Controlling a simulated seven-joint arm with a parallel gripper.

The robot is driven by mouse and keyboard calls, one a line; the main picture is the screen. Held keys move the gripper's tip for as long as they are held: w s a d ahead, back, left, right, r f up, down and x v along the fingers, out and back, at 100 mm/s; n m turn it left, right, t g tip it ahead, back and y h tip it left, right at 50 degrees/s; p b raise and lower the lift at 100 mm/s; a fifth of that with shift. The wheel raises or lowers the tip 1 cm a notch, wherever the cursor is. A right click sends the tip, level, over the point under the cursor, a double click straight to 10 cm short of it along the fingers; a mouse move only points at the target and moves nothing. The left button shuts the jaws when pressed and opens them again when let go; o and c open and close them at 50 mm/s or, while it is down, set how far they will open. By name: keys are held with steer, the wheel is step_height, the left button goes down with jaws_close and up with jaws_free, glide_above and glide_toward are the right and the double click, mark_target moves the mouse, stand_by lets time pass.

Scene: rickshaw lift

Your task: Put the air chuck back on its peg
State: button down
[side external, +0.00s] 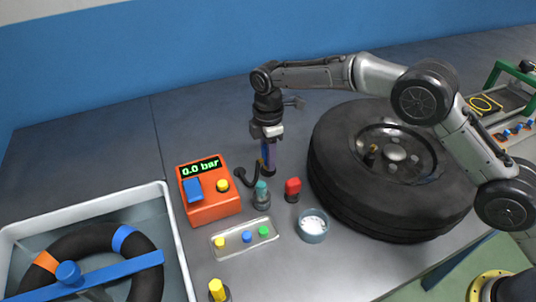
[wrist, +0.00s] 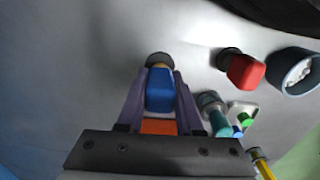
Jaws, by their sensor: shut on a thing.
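My gripper (side external: 267,172) points straight down behind the small parts. In the wrist view its two purple fingers (wrist: 160,92) are shut on a blue piece (wrist: 160,90) with a dark round end, which I take for the air chuck. In the side view the fingers mostly hide it. I cannot tell which post is the chuck's peg. A teal-topped post (side external: 261,196) stands just in front of the gripper.
A red-topped piece (side external: 292,189) and a cup of white bits (side external: 312,226) stand right of the teal post. The tyre (side external: 335,190) lies flat at the right. A clear tray (side external: 222,250) with coloured caps and a grey bin (side external: 176,215) are at front left. The table behind is clear.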

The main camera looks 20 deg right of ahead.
steer(key=shift+f, duration=0.65)
stand_by(0.5)
steer(key=shift+c, duration=1.2)
jaws_free()
steer(key=shift+r, duration=0.1)
steer(key=shift+r, duration=3.45)
steer(key=shift+d, duration=0.1)
